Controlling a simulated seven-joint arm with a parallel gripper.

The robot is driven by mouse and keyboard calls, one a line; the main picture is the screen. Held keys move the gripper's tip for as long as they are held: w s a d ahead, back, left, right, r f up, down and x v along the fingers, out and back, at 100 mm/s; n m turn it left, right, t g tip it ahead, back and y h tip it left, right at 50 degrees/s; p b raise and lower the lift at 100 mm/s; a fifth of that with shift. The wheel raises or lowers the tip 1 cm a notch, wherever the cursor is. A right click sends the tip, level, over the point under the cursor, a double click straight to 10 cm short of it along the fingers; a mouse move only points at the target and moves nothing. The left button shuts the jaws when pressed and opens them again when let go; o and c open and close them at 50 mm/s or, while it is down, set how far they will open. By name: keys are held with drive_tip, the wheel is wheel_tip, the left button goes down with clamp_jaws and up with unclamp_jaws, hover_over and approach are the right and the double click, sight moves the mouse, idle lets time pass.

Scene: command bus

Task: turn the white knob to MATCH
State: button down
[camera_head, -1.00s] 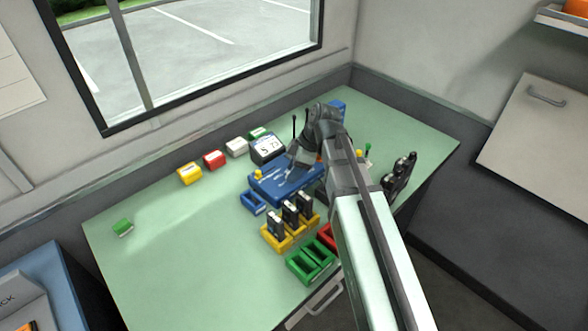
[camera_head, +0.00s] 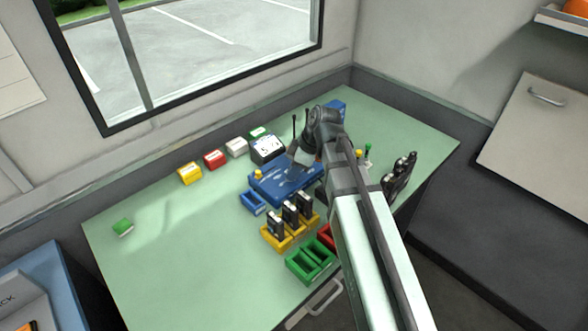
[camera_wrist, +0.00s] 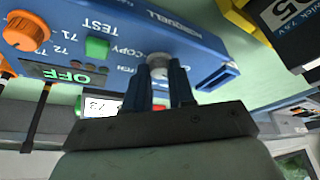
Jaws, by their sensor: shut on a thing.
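The white knob (camera_wrist: 158,60) is on the sloping face of the blue radio unit (camera_wrist: 205,45), with its top showing between my fingertips. My gripper (camera_wrist: 160,75) is shut on it, one dark finger on each side. Labels TEST and COPY show near it; other lettering is partly hidden by the fingers, and I cannot read where the knob points. In the head view the blue unit (camera_head: 268,186) sits on the green desk, and my arm hides the knob.
An orange knob (camera_wrist: 25,32), a green button (camera_wrist: 97,47) and a panel display reading OFF (camera_wrist: 75,75) are close by. The desk's left side (camera_head: 165,245) is mostly clear.

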drive_tip(key=m, duration=0.1)
drive_tip(key=m+t, duration=0.1)
drive_tip(key=m, duration=0.1)
drive_tip(key=m+t, duration=0.1)
drive_tip(key=m, duration=0.1)
drive_tip(key=shift+s+a+h, duration=0.1)
drive_tip(key=shift+s+h, duration=0.2)
drive_tip(key=shift+s, duration=0.05)
drive_tip(key=m, duration=0.3)
drive_tip(key=m+t+h, duration=0.1)
drive_tip(key=m, duration=0.1)
drive_tip(key=shift+s+a+m+h, duration=0.1)
drive_tip(key=shift+a+m+h, duration=0.1)
drive_tip(key=shift+m+h, duration=0.15)
drive_tip(key=m, duration=0.2)
drive_tip(key=m+h, duration=0.1)
drive_tip(key=m, duration=0.1)
drive_tip(key=m+t+h, duration=0.1)
drive_tip(key=m, duration=0.1)
drive_tip(key=shift+a+m+h, duration=0.25)
drive_tip(key=shift+a, duration=0.05)
drive_tip(key=m+h, duration=0.1)
drive_tip(key=m, duration=0.3)
drive_tip(key=shift+a+m+g+h, duration=0.15)
drive_tip(key=shift+m+g+h, duration=0.15)
drive_tip(key=shift+m+h, duration=0.1)
drive_tip(key=c, duration=1)
unclamp_jaws()
drive_tip(key=shift+o, duration=0.2)
